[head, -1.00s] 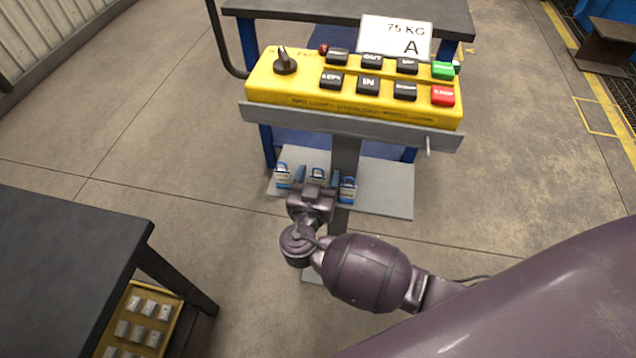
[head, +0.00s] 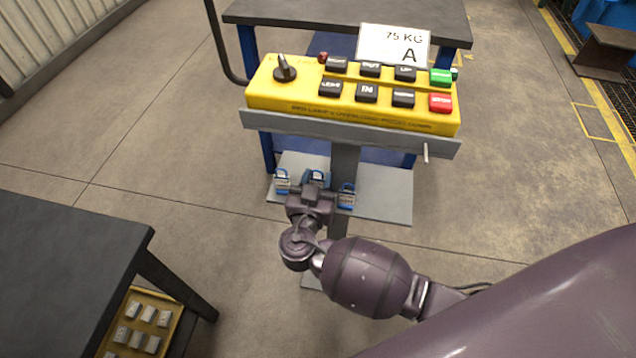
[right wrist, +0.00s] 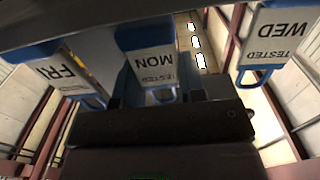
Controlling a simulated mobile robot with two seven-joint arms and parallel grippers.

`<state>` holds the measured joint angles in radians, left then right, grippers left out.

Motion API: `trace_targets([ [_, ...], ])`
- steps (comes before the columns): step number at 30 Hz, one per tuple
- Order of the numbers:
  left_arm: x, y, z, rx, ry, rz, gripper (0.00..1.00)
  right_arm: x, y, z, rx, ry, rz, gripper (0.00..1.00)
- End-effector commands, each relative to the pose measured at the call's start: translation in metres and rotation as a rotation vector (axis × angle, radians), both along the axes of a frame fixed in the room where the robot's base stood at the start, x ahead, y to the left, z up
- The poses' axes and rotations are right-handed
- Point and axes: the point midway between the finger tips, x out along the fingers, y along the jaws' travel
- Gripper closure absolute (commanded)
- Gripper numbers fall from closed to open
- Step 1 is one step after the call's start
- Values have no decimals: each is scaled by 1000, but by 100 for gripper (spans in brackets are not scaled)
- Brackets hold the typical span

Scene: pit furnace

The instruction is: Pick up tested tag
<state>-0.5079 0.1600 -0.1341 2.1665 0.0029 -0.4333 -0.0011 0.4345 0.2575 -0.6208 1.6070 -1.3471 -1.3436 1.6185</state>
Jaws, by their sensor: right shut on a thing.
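Three white tags with blue frames hang in a row below the yellow control panel: a left tag (head: 282,181), a middle tag (head: 317,174) and a right tag (head: 347,195). In the right wrist view, upside down, they read FRI (right wrist: 65,70), MON TESTED (right wrist: 151,66) and WED TESTED (right wrist: 276,38). My right gripper (head: 316,184) is shut on the middle tag, the MON one, which still lines up with its neighbours. The gripper partly hides this tag in the head view. My left gripper is not in view.
The yellow control panel (head: 360,115) with buttons and a knob stands above the tags on a grey post. A grey plate (head: 385,195) lies below. A dark table (head: 60,260) is at the left, with a yellow tray (head: 172,335) of blocks beneath it.

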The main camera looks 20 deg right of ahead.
Motion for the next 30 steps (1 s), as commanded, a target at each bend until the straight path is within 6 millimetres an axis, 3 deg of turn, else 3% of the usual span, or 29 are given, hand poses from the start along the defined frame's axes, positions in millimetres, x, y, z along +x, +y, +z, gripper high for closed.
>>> trace_targets([
  [4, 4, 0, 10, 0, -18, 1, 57, 1, 0, 29, 5, -11, -2, 89],
  [21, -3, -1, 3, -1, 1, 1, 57, -113, 78, 21, 3, 1, -1, 89],
  [30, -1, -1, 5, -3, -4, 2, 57, -143, 100, 22, 1, -2, -1, 89],
])
